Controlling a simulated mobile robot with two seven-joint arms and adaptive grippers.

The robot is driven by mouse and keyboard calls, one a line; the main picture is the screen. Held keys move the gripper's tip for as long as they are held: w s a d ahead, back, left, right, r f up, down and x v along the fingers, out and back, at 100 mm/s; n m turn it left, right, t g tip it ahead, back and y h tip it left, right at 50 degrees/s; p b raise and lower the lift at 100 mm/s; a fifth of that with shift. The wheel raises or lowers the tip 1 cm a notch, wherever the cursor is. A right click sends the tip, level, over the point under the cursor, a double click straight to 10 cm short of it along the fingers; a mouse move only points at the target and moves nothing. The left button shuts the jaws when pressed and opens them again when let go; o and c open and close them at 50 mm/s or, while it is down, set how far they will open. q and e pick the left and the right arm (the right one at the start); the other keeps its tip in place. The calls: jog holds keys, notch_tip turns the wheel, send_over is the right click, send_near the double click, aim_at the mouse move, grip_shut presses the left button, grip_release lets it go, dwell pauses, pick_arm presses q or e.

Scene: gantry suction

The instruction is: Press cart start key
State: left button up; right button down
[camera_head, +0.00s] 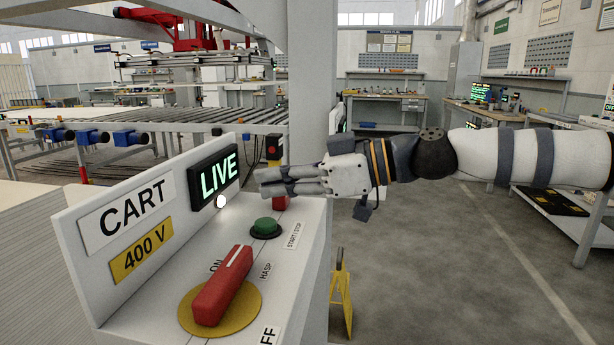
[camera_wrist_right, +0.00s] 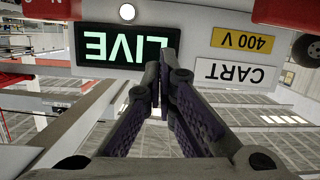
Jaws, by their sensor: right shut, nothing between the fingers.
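The green button (camera_head: 265,226) sits in a black collar on the white cart panel (camera_head: 300,262), beside a START/STOP label (camera_head: 294,235). It stands up from the panel. My right gripper (camera_head: 264,184) is shut and empty, held above and behind the button in the head view, apart from it. Its fingertips point left toward the lit LIVE display (camera_head: 213,177). In the right wrist view the shut fingers (camera_wrist_right: 160,78) show before the upside-down LIVE display (camera_wrist_right: 110,45); the green button is not visible there. My left gripper is not in view.
A red rotary handle (camera_head: 222,287) on a yellow disc points toward ON, in front of the button. A white lamp (camera_head: 221,202) glows below the display. A red part (camera_head: 280,203) is partly hidden under my right gripper. A grey post (camera_head: 312,110) stands behind.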

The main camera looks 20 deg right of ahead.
aim_at(266, 226)
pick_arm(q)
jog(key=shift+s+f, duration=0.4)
pick_arm(e)
jog(key=shift+w+d+f, duration=0.1)
jog(key=shift+w+f, duration=0.05)
jog(key=shift+f, duration=1.8)
